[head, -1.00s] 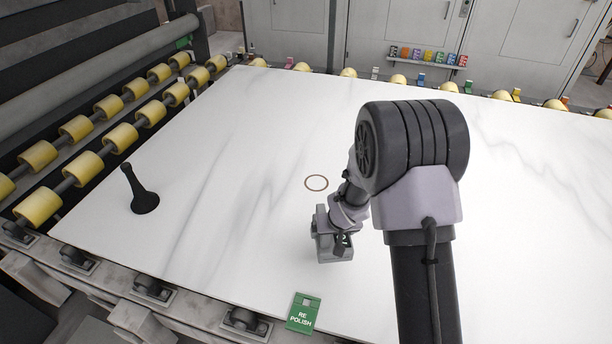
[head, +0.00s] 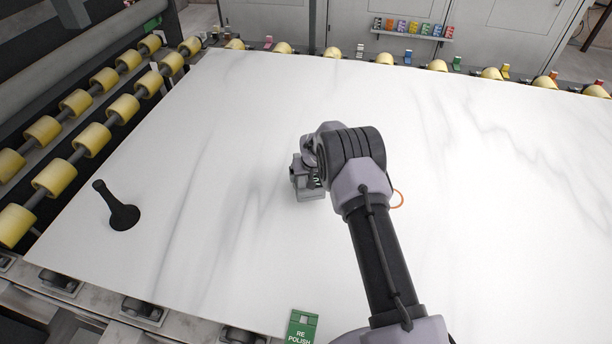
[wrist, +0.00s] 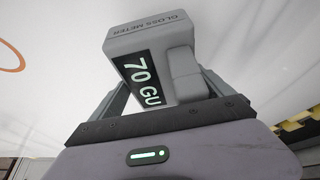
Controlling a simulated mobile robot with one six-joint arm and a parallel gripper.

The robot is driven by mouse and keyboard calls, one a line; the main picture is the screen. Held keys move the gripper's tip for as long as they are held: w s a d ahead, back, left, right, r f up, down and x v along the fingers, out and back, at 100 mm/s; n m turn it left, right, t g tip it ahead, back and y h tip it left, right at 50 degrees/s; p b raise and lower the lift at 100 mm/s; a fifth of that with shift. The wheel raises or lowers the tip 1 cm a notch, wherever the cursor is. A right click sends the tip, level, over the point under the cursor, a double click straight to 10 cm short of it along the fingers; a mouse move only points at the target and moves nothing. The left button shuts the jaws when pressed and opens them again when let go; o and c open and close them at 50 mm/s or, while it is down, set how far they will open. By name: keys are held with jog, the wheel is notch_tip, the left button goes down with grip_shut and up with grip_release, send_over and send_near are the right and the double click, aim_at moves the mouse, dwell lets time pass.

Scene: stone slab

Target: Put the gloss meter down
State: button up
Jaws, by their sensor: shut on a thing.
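The gloss meter (wrist: 152,44) is a grey box with a dark display reading 70 GU in the wrist view. My gripper (wrist: 165,88) is shut on it, with a finger on either side. In the head view the meter (head: 308,190) hangs from my gripper (head: 308,172) over the middle-left of the white slab (head: 230,130). The gap between meter and slab cannot be judged. An orange ring (head: 399,199) on the slab is partly hidden behind my arm, right of the meter. Part of an orange ring (wrist: 12,62) shows at the left in the wrist view.
A green RE POLISH tag (head: 301,328) is at the front edge. Yellow rollers (head: 55,177) line the left side. Small coloured blocks (head: 413,27) sit on a shelf behind. The slab between stand and meter is clear.

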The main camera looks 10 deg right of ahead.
jog(key=w, duration=0.3)
jog(key=shift+w+f+b, duration=0.15)
jog(key=shift+w+b, duration=0.1)
jog(key=shift+b, duration=0.15)
jog(key=x, duration=0.3)
jog(key=shift+s+f+b, duration=0.3)
jog(key=shift+f, duration=0.05)
